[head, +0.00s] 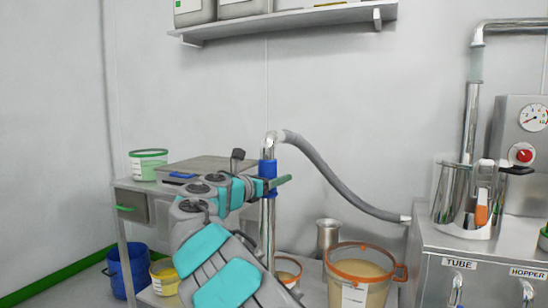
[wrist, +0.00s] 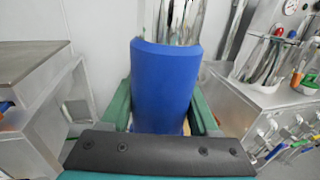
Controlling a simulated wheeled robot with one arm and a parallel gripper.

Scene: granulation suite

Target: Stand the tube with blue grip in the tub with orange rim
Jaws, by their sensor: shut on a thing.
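The tube with blue grip (head: 268,215) is a shiny metal pipe, upright, with a bent top joined to a grey hose. My gripper (head: 272,183) is shut on its blue grip (head: 267,168). In the wrist view the blue grip (wrist: 165,80) stands between the green fingers of my gripper (wrist: 162,112). The tub with orange rim (head: 359,249) holds pale beige material and stands to the right of the tube. My arm hides part of the tube's lower end, and I cannot tell its depth relative to the tub.
A smaller orange-rimmed container (head: 290,262) is partly hidden behind my arm. The grey hose (head: 345,185) runs to the steel cabinet (head: 470,250) at right. A metal cup (head: 327,233) stands behind the tub. A steel table (head: 195,168) and a blue bucket (head: 127,270) are at left.

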